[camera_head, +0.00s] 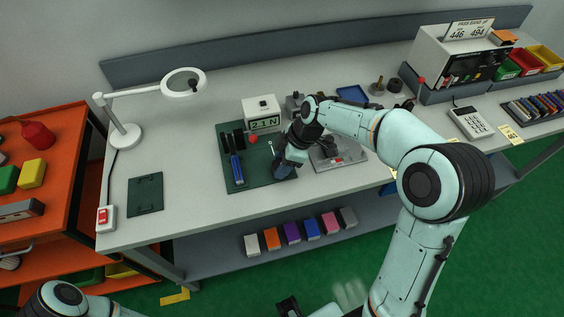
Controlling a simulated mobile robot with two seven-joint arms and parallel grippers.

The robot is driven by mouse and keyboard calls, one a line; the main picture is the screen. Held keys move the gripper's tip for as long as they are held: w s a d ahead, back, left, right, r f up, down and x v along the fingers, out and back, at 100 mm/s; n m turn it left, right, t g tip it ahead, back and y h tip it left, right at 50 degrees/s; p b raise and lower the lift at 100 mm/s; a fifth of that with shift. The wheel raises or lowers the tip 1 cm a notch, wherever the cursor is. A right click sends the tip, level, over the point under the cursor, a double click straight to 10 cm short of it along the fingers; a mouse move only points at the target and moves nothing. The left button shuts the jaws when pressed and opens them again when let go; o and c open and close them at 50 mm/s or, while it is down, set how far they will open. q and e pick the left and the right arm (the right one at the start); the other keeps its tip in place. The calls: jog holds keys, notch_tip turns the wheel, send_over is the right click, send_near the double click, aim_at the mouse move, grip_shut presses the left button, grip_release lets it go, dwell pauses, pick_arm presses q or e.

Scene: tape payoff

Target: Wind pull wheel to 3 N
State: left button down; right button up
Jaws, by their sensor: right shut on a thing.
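A white force meter (262,108) stands at the back of a dark green mat (240,183) and its display seems to read 2.1 N. My right gripper (284,170) reaches down at the mat's right side. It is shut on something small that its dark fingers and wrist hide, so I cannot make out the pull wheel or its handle. A red ball (253,139) shows just left of the gripper, below the meter. A blue-handled tool (236,168) lies on the left of the mat.
A grey fixture (338,154) stands right of the gripper, partly behind my right arm. Calculator (471,122) and bins (543,57) are on the right. The left bench top is mostly clear.

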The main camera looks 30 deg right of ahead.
jog(key=shift+m+t+b, duration=0.4)
jog(key=shift+m+b, duration=0.1)
jog(key=shift+m, duration=0.5)
pick_arm(q)
jog(key=shift+s+f, duration=0.25)
jog(key=shift+f, duration=0.25)
jog(key=shift+s+f, duration=0.2)
jog(key=shift+f, duration=0.3)
pick_arm(e)
jog(key=shift+m+t+h, duration=0.3)
jog(key=shift+m+h, duration=0.1)
jog(key=shift+m, duration=0.7)
jog(key=o, duration=1)
jog(key=shift+s, duration=0.1)
jog(key=shift+r, duration=0.1)
pick_arm(q)
jog(key=shift+w+r, duration=0.2)
jog(key=shift+r, duration=0.35)
pick_arm(e)
jog(key=v, duration=1.3)
jog(key=shift+a+r, duration=0.1)
jog(key=shift+r, duration=0.1)
